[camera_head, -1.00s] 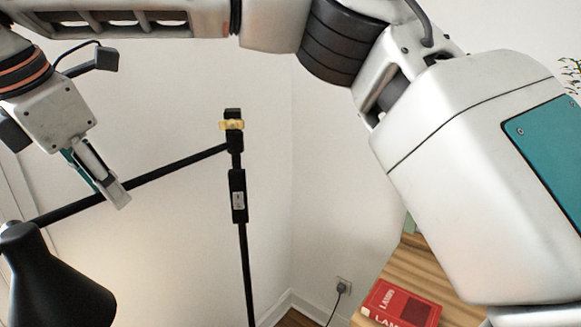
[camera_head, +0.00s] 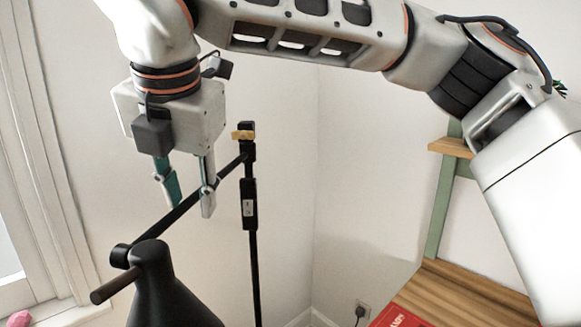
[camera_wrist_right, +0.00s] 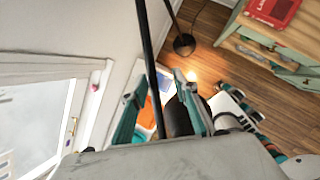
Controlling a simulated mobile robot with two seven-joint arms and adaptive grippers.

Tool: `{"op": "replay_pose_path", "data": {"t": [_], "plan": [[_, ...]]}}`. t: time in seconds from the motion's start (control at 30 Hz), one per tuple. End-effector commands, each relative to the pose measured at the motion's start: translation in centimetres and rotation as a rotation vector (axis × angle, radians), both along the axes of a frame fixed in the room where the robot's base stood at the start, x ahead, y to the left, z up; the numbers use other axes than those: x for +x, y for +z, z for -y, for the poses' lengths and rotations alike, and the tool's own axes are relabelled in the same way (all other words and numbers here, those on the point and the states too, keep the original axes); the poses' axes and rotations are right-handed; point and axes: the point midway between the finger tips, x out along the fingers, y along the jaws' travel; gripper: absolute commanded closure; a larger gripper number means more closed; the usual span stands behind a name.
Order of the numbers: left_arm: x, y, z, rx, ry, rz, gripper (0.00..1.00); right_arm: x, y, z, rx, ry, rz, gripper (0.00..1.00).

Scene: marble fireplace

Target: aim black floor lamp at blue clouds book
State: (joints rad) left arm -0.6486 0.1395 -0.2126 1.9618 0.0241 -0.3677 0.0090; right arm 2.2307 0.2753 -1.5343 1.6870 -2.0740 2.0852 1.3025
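The black floor lamp stands upright, its pole (camera_head: 255,240) in the middle of the head view. Its slanted arm (camera_head: 172,217) runs down left to the black shade (camera_head: 165,300), which points downward. My right gripper (camera_head: 187,196) is open, its two fingers apart at the lamp arm. In the right wrist view a black bar of the lamp (camera_wrist_right: 150,65) runs between the fingertips (camera_wrist_right: 157,90); I cannot tell whether they touch it. The shade (camera_wrist_right: 180,118) shows partly behind one finger. I cannot make out the blue clouds book.
A red book (camera_head: 400,317) lies on a wooden shelf top (camera_head: 465,290) at the right. A window sill (camera_head: 60,312) with a pink object (camera_head: 19,318) is at the left. The lamp's round base (camera_wrist_right: 185,45) stands on a wooden floor (camera_wrist_right: 215,60); unclear items lie nearby.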

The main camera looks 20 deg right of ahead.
Motion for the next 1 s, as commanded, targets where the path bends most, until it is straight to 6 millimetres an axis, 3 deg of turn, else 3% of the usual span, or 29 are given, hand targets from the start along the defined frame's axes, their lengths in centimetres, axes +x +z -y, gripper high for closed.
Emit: {"op": "replay_pose_path", "data": {"t": [0.63,1.0], "plan": [[0.1,0.6,0.0,0.000,0.000,0.003,1.00,-3.6,0.0,10.1,0.003,0.365,-0.002,0.72],[0.1,0.6,0.0,0.000,0.000,0.003,1.00,-5.5,4.4,10.3,-0.001,0.369,0.000,0.72]]}}
